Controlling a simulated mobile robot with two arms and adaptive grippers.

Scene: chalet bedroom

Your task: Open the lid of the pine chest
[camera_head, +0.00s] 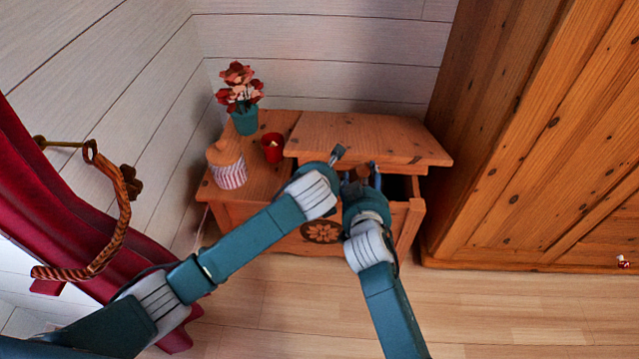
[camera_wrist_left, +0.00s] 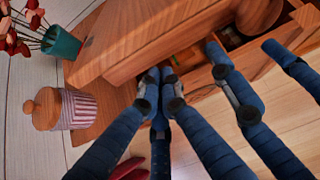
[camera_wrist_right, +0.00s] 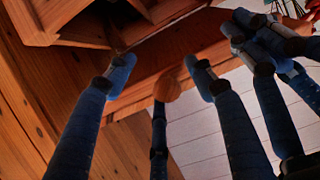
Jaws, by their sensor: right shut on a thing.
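The pine chest (camera_head: 405,225) stands against the back wall. Its lid (camera_head: 370,138) is tilted up partway, with a dark gap beneath it at the right. My right gripper (camera_head: 362,174) is at the lid's front edge, shut on a round wooden knob, which shows between its fingers in the right wrist view (camera_wrist_right: 167,88). My left gripper (camera_head: 338,154) is at the lid's front edge, left of the right one. In the left wrist view (camera_wrist_left: 159,88) its fingertips are close together with nothing seen between them. The arms hide part of the chest's front.
A striped jar (camera_head: 231,175) with a wooden lid, a flower pot (camera_head: 245,121) and a red cup (camera_head: 272,147) stand on the chest's fixed left top. A tall pine wardrobe (camera_head: 540,140) is close on the right. A red curtain (camera_head: 60,225) hangs at left. The floor at lower right is clear.

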